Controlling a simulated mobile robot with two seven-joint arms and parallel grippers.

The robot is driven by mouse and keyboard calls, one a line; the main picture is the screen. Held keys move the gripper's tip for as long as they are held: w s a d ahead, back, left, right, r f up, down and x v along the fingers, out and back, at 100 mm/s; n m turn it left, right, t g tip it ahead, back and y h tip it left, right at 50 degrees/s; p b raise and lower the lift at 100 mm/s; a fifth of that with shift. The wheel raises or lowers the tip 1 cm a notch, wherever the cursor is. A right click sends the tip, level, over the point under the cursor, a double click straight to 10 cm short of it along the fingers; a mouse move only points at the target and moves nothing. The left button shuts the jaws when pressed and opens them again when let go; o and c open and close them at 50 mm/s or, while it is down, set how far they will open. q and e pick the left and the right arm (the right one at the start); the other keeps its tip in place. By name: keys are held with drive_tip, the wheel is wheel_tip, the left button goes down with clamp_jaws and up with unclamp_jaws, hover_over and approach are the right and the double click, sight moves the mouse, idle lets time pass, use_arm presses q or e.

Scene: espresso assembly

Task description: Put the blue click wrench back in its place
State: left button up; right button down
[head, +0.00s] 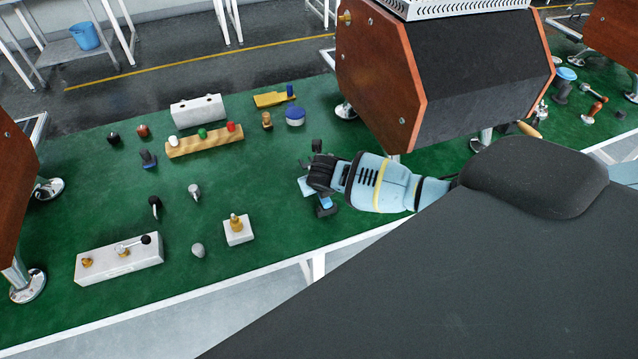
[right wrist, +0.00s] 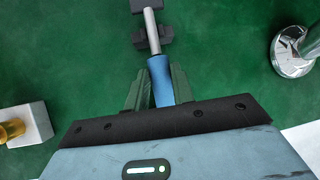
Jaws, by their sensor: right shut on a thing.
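The blue click wrench (right wrist: 159,72) shows in the right wrist view, with a blue handle, a grey metal shaft and a dark end. My right gripper (right wrist: 158,82) is shut on the blue handle, which lies between its two green fingers. Dark blocks show at the top around the shaft; I cannot tell which belong to the wrench and which to a support. In the head view my right gripper (head: 321,198) is low over the green bench, with blue and dark parts below it. The wrench is mostly hidden there. My left gripper is not in view.
On the green bench (head: 110,205), a white block with a brass piece (head: 240,236) stands left of my right gripper. A large machine (head: 470,70) stands behind it on metal feet. A wooden rack (head: 205,141) and small tools stand further left. Bare bench lies between.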

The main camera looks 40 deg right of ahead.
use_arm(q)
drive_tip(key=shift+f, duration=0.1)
use_arm(e)
drive_tip(key=shift+f, duration=0.15)
drive_tip(key=shift+f, duration=0.3)
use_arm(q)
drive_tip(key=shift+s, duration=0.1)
use_arm(e)
drive_tip(key=c, duration=1.1)
unclamp_jaws()
drive_tip(key=p+v, duration=0.1)
drive_tip(key=v, duration=0.5)
drive_tip(key=shift+r+p, duration=0.3)
drive_tip(key=shift+r, duration=0.1)
drive_tip(key=shift+s+a+r, duration=0.2)
drive_tip(key=shift+s+r, duration=0.2)
drive_tip(key=shift+s, duration=0.05)
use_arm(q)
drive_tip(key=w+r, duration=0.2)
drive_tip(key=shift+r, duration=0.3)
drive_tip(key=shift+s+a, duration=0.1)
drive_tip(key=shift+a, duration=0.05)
